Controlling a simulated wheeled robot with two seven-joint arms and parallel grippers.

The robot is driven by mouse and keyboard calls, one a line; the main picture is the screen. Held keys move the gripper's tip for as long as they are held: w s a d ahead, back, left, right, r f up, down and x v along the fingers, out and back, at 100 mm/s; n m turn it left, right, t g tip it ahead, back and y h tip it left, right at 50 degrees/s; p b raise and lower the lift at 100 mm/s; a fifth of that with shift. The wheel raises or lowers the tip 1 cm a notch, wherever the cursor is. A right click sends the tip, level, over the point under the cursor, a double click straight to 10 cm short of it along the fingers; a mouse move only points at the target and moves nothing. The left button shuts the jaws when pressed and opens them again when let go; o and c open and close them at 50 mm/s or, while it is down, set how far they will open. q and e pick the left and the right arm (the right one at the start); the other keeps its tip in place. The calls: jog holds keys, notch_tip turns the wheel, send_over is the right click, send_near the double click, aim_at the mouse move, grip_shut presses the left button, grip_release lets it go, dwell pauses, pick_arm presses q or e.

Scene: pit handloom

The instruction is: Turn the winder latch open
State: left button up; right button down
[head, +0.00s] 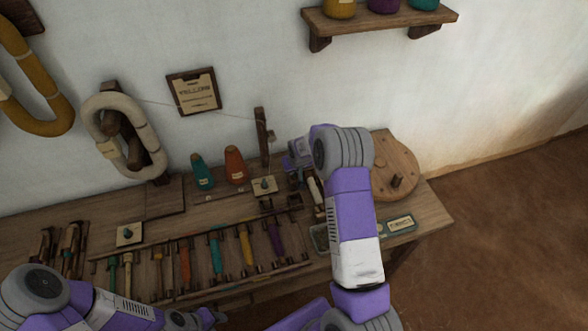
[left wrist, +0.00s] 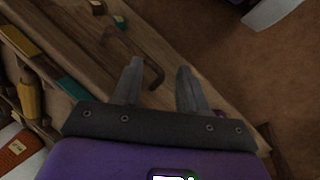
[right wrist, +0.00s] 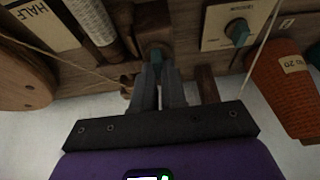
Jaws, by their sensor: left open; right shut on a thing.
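In the head view my right gripper (head: 297,157) is at the winder, left of the round wooden wheel (head: 397,166); my forearm covers much of the winder there. My left gripper (left wrist: 158,70) is open and empty, with a wooden surface and a dark hooked tool (left wrist: 148,66) beyond its fingers.
A plate with a teal knob (right wrist: 238,33) and an orange cone (right wrist: 280,90) are to the right of my right gripper. A thread crosses that view. The bench (head: 65,215) carries a rack of several coloured bobbins (head: 246,245). Skeins (head: 124,134) hang on the wall.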

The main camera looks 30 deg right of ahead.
jog(key=c, duration=1.2)
grip_release()
jog(key=shift+r, duration=0.1)
jog(key=p+v, duration=0.1)
jog(key=v, duration=0.6)
jog(key=shift+s+r+p, duration=0.1)
jog(key=shift+r+p, duration=0.1)
jog(key=shift+p, duration=0.2)
